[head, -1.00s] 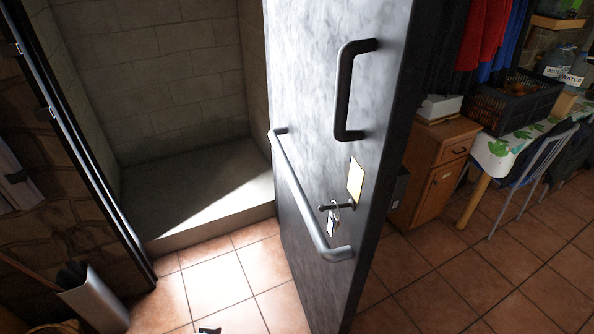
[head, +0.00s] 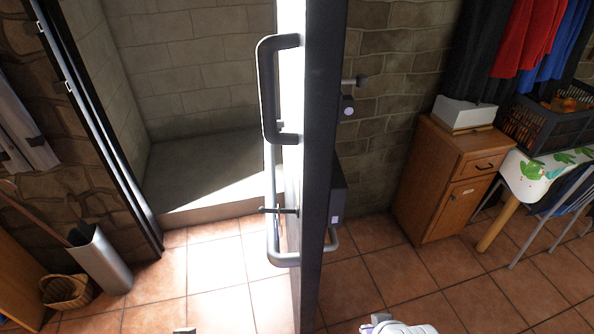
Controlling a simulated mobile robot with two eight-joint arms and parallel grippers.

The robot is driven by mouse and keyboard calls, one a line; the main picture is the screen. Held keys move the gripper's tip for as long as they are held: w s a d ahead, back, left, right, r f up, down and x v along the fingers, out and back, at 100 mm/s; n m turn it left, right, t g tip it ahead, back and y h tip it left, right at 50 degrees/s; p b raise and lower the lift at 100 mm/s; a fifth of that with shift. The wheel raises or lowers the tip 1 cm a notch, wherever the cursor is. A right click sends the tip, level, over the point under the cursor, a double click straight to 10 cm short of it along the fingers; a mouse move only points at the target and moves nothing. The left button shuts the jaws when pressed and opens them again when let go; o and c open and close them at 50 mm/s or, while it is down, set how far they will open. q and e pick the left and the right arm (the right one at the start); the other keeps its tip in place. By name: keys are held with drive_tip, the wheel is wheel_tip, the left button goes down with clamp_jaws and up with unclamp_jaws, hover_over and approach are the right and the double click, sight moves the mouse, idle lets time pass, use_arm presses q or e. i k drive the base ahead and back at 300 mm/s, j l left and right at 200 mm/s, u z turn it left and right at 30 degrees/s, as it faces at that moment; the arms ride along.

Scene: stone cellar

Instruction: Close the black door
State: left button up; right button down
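The black door (head: 325,120) stands open and is seen almost edge-on in the middle of the head view. Its left face carries a black pull handle (head: 268,90), a long grey bar (head: 272,235) and a lever handle (head: 280,210). Lock hardware (head: 338,195) and a knob (head: 355,82) stick out on its right side. Part of my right gripper (head: 392,326), white, shows at the bottom edge right of the door, apart from it in the picture. A tiny piece of what may be my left gripper (head: 184,331) shows at the bottom edge. The fingers of both are cut off.
The doorway, with its dark frame (head: 112,150) and a stone step (head: 205,180), is left of the door. A metal bin (head: 100,260) and a wicker basket (head: 66,291) stand at left. A wooden cabinet (head: 440,185) and a table (head: 530,178) stand at right. Tiled floor (head: 420,280) is free between.

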sight(310, 40)
drive_tip(key=l+u, duration=0.15)
drive_tip(key=l, duration=0.35)
drive_tip(key=k+l+u, duration=0.2)
drive_tip(key=l, duration=0.3)
drive_tip(key=i+l, duration=0.15)
drive_tip(key=l, duration=0.15)
drive_tip(key=i+l, duration=0.15)
drive_tip(key=l+u, duration=0.05)
drive_tip(key=l, duration=0.05)
